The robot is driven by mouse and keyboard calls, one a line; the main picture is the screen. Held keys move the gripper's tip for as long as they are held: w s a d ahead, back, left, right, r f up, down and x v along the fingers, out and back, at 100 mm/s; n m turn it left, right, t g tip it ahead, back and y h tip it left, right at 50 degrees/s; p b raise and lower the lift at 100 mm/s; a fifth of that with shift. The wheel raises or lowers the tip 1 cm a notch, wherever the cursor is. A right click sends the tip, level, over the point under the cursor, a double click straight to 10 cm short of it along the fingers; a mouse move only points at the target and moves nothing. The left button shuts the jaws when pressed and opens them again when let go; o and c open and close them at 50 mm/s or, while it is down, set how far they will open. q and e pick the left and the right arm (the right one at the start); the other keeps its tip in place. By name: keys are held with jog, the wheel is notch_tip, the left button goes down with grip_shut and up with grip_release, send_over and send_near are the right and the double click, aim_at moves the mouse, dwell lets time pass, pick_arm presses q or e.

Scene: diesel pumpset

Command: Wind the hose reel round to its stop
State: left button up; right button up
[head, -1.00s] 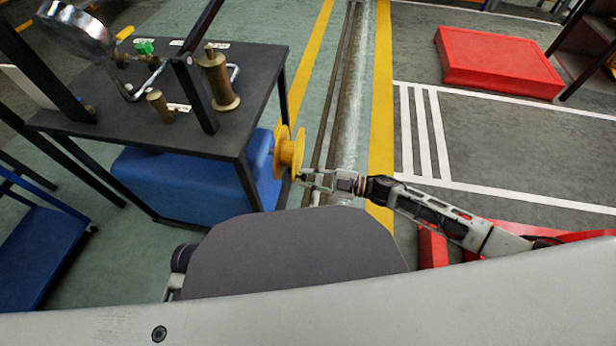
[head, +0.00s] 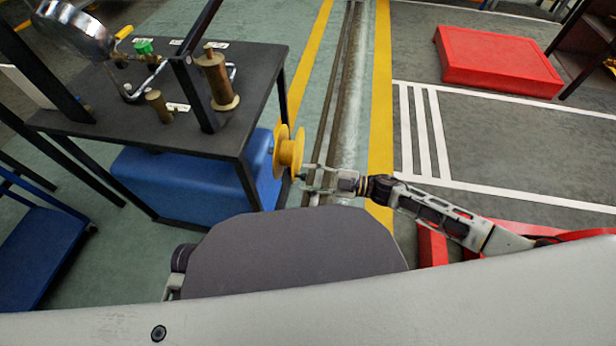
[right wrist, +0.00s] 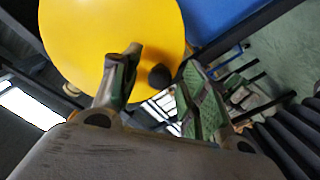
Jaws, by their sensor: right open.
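The hose reel (head: 289,152) is a yellow spool on the side of the black bench frame, in front of a blue tank. In the right wrist view its yellow face (right wrist: 110,35) fills the top left. A small dark crank knob (right wrist: 159,76) stands out from that face. My right gripper (head: 306,178) is at the reel's right side. In the right wrist view the right gripper (right wrist: 160,66) is open, with its fingers on either side of the knob and a gap showing. My left gripper is not in view.
The bench top (head: 120,110) carries a gauge and brass fittings, left of the reel. The blue tank (head: 190,180) sits under it. A blue cart (head: 45,245) stands at the left. A red block (head: 498,62) lies far right.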

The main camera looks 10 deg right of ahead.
jog(key=v, duration=1.1)
jog(key=shift+d, duration=0.25)
jog(key=shift+s, duration=0.15)
